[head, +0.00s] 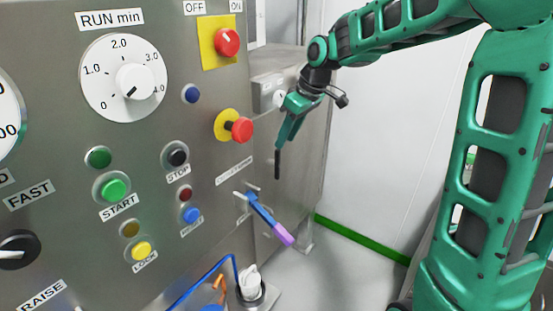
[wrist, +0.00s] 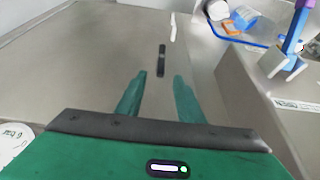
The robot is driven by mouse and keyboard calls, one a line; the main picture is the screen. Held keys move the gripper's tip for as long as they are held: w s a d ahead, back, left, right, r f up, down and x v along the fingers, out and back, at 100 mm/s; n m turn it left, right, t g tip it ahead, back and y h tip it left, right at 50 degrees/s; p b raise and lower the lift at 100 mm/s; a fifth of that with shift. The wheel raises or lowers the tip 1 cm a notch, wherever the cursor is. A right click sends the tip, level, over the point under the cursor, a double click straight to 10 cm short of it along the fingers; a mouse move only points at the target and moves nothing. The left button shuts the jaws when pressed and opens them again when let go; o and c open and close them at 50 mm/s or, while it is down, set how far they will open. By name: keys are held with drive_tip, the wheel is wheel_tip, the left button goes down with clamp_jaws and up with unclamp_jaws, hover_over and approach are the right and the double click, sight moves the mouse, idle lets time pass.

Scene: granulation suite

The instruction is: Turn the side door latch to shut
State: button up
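A short black bar (head: 277,164), which looks like the side door latch, is on the grey metal side face (head: 300,165) of the machine. It points up and down in the head view. My gripper (head: 282,141) is just above it, with green fingers pointing down. In the wrist view the black bar (wrist: 162,60) shows just beyond the fingertips, roughly in line with the gap between them. My gripper (wrist: 159,78) is open there, with nothing between the fingers. I cannot tell whether a finger touches the bar. No mark for shut is readable beside it.
A blue lever with a purple end (head: 268,219) sticks out from the front panel's right edge, below my gripper. A red knob (head: 241,130) juts out left of my gripper. A white fitting with a blue hose (head: 250,284) is low down. Open floor lies right of the machine.

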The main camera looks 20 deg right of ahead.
sight(278, 157)
drive_tip(key=x, duration=0.9)
drive_tip(key=shift+f, duration=0.25)
clamp_jaws()
